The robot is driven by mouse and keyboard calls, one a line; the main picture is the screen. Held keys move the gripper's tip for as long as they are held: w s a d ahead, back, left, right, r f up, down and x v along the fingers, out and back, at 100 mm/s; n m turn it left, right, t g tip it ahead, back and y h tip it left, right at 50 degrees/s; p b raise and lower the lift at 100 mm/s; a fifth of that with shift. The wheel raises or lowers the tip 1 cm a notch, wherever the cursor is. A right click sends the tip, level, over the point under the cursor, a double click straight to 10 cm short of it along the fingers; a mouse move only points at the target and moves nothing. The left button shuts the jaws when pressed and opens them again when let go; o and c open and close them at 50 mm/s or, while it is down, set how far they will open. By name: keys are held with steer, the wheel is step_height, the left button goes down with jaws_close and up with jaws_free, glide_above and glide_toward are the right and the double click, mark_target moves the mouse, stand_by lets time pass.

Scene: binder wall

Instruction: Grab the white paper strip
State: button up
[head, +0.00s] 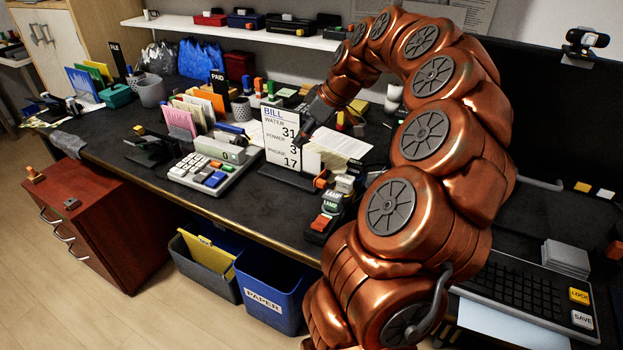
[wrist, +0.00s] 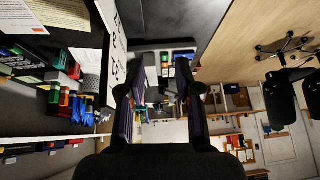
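A white bill sheet (head: 283,139) with printed lines and numbers stands upright on the desk in the head view. Its edge also shows in the wrist view (wrist: 109,45), left of my fingers. I cannot tell whether this is the strip meant; I make out no separate narrow strip for certain. My gripper (head: 306,134) is at the sheet's right edge in the head view, partly hidden by its small size there. In the wrist view my gripper (wrist: 158,88) has its two dark fingers apart, with nothing visible held between them. Contact with the sheet cannot be told.
A calculator (head: 209,174) stands left of the sheet. Colored stamps (head: 325,216) stand at the desk's front edge, right of it. Loose papers (head: 338,141) lie behind. A blue paper bin (head: 272,297) and a grey bin (head: 204,265) stand below the desk.

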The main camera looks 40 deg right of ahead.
glide_toward(312, 153)
steer(key=a+f, duration=0.1)
steer(key=f, duration=0.1)
steer(key=shift+t+h, duration=0.3)
steer(key=shift+t, duration=0.1)
steer(key=shift+w+x, duration=0.2)
steer(key=shift+x, duration=3.45)
steer(key=shift+d+r, duration=0.15)
jaws_close()
